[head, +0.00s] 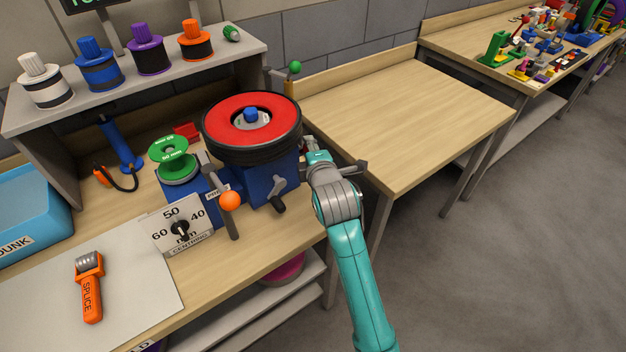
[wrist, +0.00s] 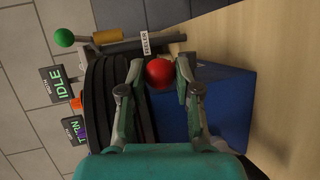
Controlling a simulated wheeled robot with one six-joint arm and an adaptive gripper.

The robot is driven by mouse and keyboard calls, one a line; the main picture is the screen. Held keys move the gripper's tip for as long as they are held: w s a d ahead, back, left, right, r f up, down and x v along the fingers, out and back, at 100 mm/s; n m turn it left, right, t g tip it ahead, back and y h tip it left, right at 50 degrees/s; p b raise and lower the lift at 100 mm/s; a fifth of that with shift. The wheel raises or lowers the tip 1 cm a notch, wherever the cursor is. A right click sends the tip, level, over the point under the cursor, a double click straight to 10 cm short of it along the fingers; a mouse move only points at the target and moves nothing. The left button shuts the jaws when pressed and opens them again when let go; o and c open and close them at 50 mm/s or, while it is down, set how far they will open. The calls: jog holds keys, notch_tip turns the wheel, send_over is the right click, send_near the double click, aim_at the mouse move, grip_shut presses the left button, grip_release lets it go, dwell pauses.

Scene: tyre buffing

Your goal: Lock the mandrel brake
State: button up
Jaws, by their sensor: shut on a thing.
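A red ball knob (wrist: 159,73) sits between the two fingers of my gripper (wrist: 159,80) in the wrist view, and the fingers are shut on it. The knob is beside the blue machine housing (wrist: 228,108) and the black tyre (wrist: 97,100). In the head view the tyre with its red face (head: 226,118) lies on top of the blue housing (head: 262,188). There my gripper (head: 316,152) is at the housing's right side, and the knob is mostly hidden. The stem below the knob is hidden, so I cannot tell the brake's position.
A green-ball lever (head: 295,68) stands behind the tyre. An orange-ball lever (head: 229,201), a centring dial (head: 165,228) and a green spool (head: 172,147) are left of my arm. An orange splice roller (head: 91,290) lies at front left. The right-hand table (head: 410,110) is bare.

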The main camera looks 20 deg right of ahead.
jog(key=o, duration=0.9)
jog(key=shift+c, duration=0.2)
jog(key=v, duration=0.6)
jog(key=d+v, duration=0.1)
jog(key=v, duration=1.1)
jog(key=shift+a, duration=0.45)
